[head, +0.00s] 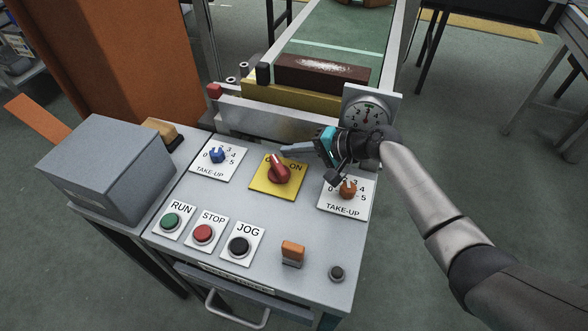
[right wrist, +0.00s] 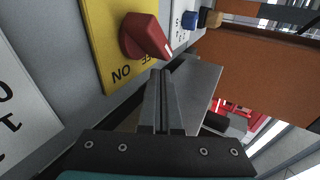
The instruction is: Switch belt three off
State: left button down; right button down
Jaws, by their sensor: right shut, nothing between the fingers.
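The red rotary switch (head: 279,170) sits on a yellow plate (head: 262,184) in the middle of the console top. The plate reads ON at the right; the lettering at the left is partly hidden by the knob. In the right wrist view the red knob (right wrist: 143,36) has a white mark on its end, on the side away from ON, so it points toward the other lettering. My right gripper (head: 284,152) is shut and empty, its fingertips just behind the knob; in the right wrist view the fingertips (right wrist: 160,74) are just below the knob, seemingly apart from it. My left gripper is not in view.
RUN (head: 170,221), STOP (head: 203,233) and JOG (head: 239,246) buttons are in front. A grey box (head: 110,165) stands left. A gauge (head: 367,118) and conveyor (head: 335,48) lie behind.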

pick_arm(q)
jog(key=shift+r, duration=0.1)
pick_arm(e)
jog(key=shift+w+a, duration=0.15)
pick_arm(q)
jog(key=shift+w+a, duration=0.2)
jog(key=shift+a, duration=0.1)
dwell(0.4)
